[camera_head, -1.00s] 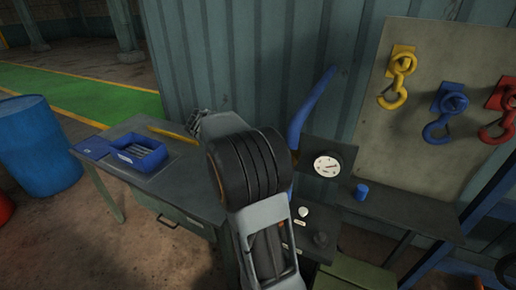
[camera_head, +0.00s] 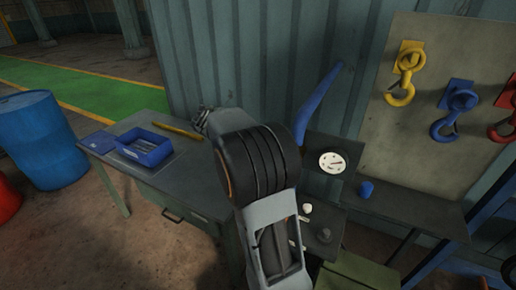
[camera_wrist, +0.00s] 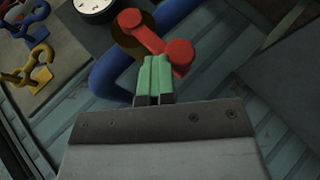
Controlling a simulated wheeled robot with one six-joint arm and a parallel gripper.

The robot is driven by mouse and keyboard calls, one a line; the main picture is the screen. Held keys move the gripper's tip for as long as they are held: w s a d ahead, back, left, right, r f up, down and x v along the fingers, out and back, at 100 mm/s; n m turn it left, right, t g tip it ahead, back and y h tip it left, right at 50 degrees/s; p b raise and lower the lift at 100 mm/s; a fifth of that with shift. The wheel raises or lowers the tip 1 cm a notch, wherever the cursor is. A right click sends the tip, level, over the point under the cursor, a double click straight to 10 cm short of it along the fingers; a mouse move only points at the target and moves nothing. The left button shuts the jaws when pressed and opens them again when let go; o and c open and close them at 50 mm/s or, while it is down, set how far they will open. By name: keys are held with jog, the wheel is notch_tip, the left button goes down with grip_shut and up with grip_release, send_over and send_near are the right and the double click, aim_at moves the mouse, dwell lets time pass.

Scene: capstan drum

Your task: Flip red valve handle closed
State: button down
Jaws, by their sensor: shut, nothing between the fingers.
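The red valve handle (camera_wrist: 150,33) shows in the wrist view, with a rounded knob at its lower right end and a dark brownish hub at its upper left. It sits in front of a curved blue pipe (camera_wrist: 112,75). My gripper (camera_wrist: 155,62) has its green fingertips together with nothing held. The tips overlap the lower edge of the handle in the picture, just left of the knob; I cannot tell whether they touch it. In the head view the handle is hidden behind my arm, and the blue pipe (camera_head: 318,103) rises to its right.
A dark panel with a white gauge (camera_head: 332,162) stands right of my arm. A blue cup (camera_head: 366,188) is on the bench beside it. A table with a blue tray (camera_head: 145,149) is at left, near a blue drum (camera_head: 38,140). A yellow hook (camera_head: 405,75) hangs on the board.

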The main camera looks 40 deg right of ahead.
jog(key=r+v, duration=0.1)
jog(key=v, duration=1.1)
jog(key=shift+s+d, duration=0.2)
jog(key=shift+d, duration=0.15)
